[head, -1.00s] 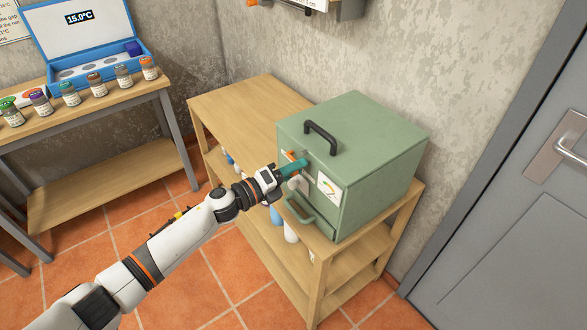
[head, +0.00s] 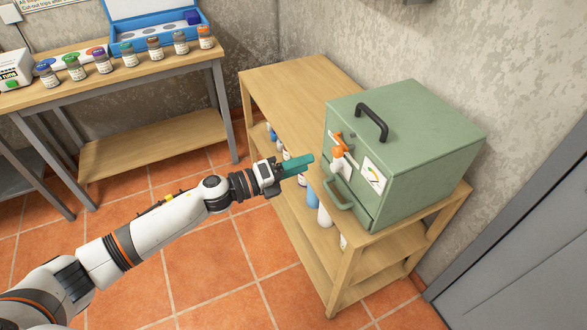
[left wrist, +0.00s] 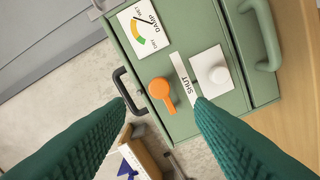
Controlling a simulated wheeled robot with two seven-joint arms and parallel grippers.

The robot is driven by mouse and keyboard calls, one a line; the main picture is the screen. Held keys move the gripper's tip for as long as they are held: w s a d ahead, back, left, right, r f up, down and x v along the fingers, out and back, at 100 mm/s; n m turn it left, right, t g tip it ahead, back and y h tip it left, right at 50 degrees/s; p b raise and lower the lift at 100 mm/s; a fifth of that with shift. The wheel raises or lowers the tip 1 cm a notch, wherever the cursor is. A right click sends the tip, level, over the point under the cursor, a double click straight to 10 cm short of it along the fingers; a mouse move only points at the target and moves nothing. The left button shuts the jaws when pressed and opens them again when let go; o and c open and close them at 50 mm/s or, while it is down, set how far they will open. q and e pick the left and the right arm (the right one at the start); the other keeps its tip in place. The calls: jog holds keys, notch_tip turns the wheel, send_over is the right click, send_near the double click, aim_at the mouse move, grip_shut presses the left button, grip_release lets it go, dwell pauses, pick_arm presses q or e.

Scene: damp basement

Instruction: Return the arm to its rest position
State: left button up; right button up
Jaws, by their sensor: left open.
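My left gripper (head: 298,166) is open and empty, with teal fingers, in front of the green metal box and apart from it. In the left wrist view its two teal fingers (left wrist: 150,125) are spread, with the box's front between and beyond them. The green box (head: 425,125) stands on the wooden shelf unit, with a black top handle (head: 372,122). An orange lever (left wrist: 161,92) and a white knob (left wrist: 220,75) sit on its front, beside a "SHUT" label and a gauge card (left wrist: 138,28) with "DAMP". My right gripper is not in view.
The wooden shelf unit (head: 285,90) holds bottles on its lower shelf. At the back left a table (head: 130,70) carries several small jars and a blue case (head: 160,38). A grey door (head: 530,240) is at the right. Tiled floor is open between the table and shelf unit.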

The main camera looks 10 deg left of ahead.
pick_arm(q)
jog(key=shift+s+a, duration=0.45)
jog(key=shift+a, duration=0.15)
